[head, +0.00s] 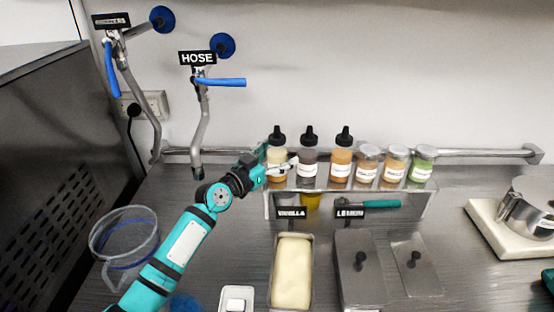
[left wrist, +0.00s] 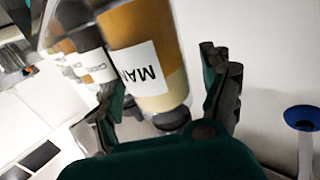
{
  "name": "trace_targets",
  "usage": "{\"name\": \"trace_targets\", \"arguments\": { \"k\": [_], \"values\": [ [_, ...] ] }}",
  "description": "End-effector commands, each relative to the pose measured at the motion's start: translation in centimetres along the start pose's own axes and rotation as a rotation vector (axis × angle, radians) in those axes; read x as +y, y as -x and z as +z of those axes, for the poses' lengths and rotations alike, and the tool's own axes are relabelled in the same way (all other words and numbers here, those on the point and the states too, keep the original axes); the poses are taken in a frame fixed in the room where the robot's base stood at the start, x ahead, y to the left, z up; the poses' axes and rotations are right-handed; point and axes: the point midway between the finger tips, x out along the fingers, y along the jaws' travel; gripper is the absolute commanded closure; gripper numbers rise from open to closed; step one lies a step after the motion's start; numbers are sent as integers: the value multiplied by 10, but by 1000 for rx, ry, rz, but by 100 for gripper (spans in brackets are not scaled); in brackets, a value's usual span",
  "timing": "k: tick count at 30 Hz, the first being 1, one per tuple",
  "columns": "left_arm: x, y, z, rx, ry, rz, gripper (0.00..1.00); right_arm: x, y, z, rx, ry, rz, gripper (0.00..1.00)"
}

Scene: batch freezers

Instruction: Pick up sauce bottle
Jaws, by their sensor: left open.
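Three sauce bottles with black nozzle caps stand upright in a row on the rack. The leftmost one (head: 277,147) holds pale and brown sauce, then come a dark bottle (head: 308,156) and an orange-brown bottle (head: 341,158). My left gripper (head: 279,168) is open at the leftmost bottle, with its fingers on either side of it. In the left wrist view, a brown-and-cream bottle (left wrist: 140,45) with a white label partly reading "MA" lies between the open fingers (left wrist: 168,95). Whether the fingers touch it, I cannot tell. My right gripper is not in view.
Several capped jars (head: 395,163) stand right of the bottles on the same metal rack (head: 420,205). Below are a tub of pale ice cream (head: 292,270) and lidded tubs (head: 358,275).

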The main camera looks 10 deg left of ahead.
Motion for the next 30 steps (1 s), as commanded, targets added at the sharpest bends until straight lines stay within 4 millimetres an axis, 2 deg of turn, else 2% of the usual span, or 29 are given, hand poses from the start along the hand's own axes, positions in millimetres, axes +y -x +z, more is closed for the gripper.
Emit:
{"name": "trace_targets", "arguments": {
  "k": [2,14,27,30],
  "values": [
    [0,0,0,0,0,0,26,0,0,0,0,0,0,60],
    [0,0,0,0,1,0,78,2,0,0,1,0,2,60],
    [0,0,-6,4,-2,0,80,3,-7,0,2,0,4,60],
    [7,8,-7,3,0,2,80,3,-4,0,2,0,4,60]
  ]
}}
